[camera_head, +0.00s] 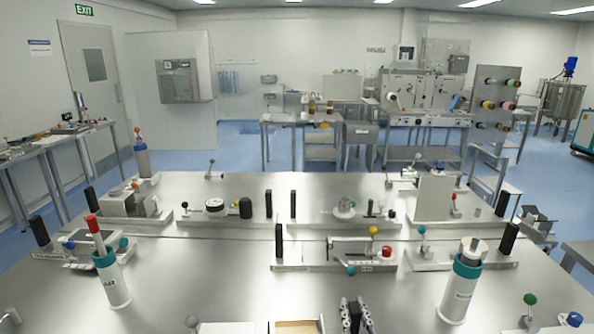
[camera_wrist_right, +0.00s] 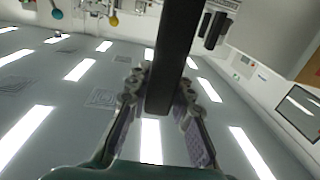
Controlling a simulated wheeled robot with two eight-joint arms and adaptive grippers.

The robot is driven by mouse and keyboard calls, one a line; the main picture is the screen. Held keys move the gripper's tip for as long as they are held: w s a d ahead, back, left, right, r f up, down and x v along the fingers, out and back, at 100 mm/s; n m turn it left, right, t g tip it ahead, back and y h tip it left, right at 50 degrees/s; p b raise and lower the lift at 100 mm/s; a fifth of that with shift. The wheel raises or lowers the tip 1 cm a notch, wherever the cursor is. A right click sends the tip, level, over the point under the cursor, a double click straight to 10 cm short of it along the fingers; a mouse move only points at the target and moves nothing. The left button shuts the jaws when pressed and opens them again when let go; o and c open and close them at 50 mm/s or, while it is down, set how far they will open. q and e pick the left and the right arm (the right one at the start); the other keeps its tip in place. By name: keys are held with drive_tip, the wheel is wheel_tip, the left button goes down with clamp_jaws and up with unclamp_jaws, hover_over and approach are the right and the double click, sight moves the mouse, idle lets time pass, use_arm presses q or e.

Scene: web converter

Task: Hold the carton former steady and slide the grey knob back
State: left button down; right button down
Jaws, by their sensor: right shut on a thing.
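At the bottom edge of the head view, a tan open-topped form (camera_head: 298,326) and a pale plate (camera_head: 227,328) are partly cut off; they look like part of the carton former. A small grey knob (camera_head: 192,322) stands left of the plate. My right gripper (camera_head: 355,312) is just right of the tan form. In the right wrist view its two pads (camera_wrist_right: 162,118) are on either side of a black upright handle (camera_wrist_right: 178,60), and it is shut on it. The handle's foot is hidden. My left gripper is not in view.
Behind stands a fixture with a black post (camera_head: 279,240), yellow knob (camera_head: 374,231) and red knob (camera_head: 387,252). White cylinders with teal collars stand left (camera_head: 113,282) and right (camera_head: 460,290). Steel tabletop (camera_head: 180,270) is bare between the left cylinder and that fixture.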

drive_tip(key=c, duration=1.3)
unclamp_jaws()
drive_tip(key=s, duration=0.7)
drive_tip(key=shift+s+d, duration=0.3)
